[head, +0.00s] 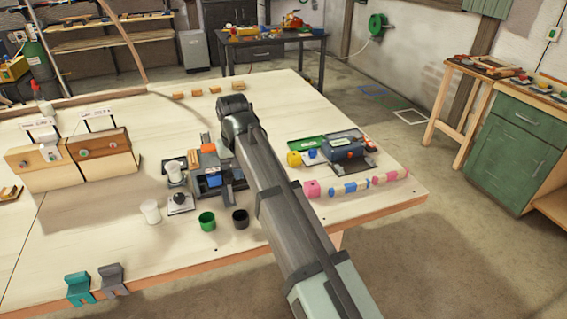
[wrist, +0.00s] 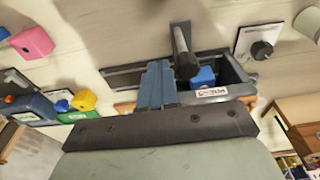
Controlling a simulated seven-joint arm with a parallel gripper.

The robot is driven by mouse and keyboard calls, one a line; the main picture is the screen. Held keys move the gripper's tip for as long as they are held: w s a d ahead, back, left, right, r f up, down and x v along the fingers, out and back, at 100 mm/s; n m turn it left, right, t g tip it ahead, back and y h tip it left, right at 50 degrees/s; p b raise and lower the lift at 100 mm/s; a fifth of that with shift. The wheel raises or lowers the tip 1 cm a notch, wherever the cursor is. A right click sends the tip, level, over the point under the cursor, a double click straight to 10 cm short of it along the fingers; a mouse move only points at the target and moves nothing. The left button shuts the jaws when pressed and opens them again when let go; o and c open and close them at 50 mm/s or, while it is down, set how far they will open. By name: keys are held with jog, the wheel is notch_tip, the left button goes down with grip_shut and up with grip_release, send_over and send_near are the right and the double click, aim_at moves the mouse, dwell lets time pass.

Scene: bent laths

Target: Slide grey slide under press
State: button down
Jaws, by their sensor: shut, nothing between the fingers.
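The press (head: 209,160) stands mid-table in the head view, a dark grey frame with an orange part, partly behind my arm. A blue block (head: 213,181) sits in its grey lower part. In the wrist view the press shows as a dark grey frame (wrist: 236,72) with a white label, a round grey post (wrist: 182,52) and the blue block (wrist: 203,76). I cannot clearly tell the grey slide from the grey frame around the block. My gripper (wrist: 158,68) is shut and empty, its fingers just left of the post and block. Whether they touch the frame is unclear.
Green (head: 207,220) and black (head: 240,218) cups stand in front of the press. White cups and a grey-knobbed plate (head: 180,203) are to its left. A blue-grey machine (head: 343,150) and pink and blue blocks lie right.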

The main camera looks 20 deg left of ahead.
jog(key=shift+w+d, duration=0.35)
jog(key=shift+r, duration=0.1)
jog(key=shift+r, duration=2.9)
